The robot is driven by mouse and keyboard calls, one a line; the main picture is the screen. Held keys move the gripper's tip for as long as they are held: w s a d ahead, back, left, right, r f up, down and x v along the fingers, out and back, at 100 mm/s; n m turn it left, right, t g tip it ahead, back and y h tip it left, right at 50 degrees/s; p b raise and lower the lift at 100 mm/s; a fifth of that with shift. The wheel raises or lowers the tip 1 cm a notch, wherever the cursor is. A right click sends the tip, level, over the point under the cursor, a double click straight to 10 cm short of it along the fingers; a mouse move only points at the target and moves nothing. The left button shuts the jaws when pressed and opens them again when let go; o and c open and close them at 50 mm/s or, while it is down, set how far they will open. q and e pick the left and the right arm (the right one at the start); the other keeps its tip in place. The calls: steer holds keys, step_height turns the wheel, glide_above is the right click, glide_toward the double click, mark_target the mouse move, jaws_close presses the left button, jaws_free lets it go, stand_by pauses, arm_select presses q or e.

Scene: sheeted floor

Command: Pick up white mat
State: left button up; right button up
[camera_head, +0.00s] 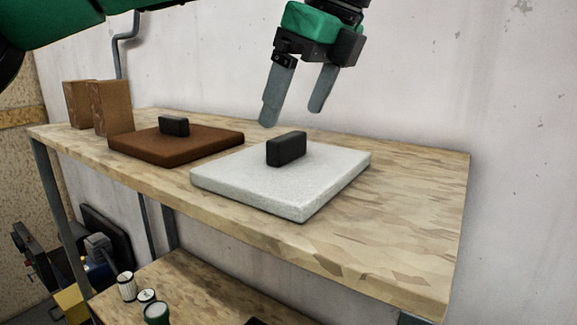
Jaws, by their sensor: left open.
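The white mat (250,186) is a thick square slab lying flat on the wooden table, with a black block-shaped handle (286,149) standing on its top. My left gripper (294,115) is open and empty, its two grey fingers pointing down just above the black handle and apart from it. My right gripper is not in the view.
A brown mat (175,146) with a similar black handle lies to the left on the wooden table (400,215). Two brown blocks (98,107) stand at the far left end. The table's right part is clear. A lower shelf (205,295) holds small cylindrical items. A wall stands behind.

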mark_target(291, 136)
arm_select(q)
steer(key=shift+s+f, duration=0.15)
steer(key=shift+f, duration=0.05)
steer(key=shift+s+a+f+p, duration=0.1)
steer(key=shift+f+p, duration=0.2)
steer(key=shift+f, duration=0.05)
steer(key=x, duration=0.1)
steer(key=p+x, duration=0.1)
steer(key=x, duration=0.1)
steer(key=shift+d, duration=0.2)
steer(key=shift+w+a+f, duration=0.1)
steer(key=shift+w+f, duration=0.2)
steer(key=shift+f, duration=0.1)
steer(key=shift+s+a+f, duration=0.1)
steer(key=shift+s+f, duration=0.1)
steer(key=shift+w, duration=0.1)
steer(key=c, duration=1)
steer(key=shift+c, duration=0.6)
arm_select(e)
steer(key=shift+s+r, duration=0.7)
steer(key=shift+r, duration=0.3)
arm_select(q)
steer(key=shift+r, duration=0.1)
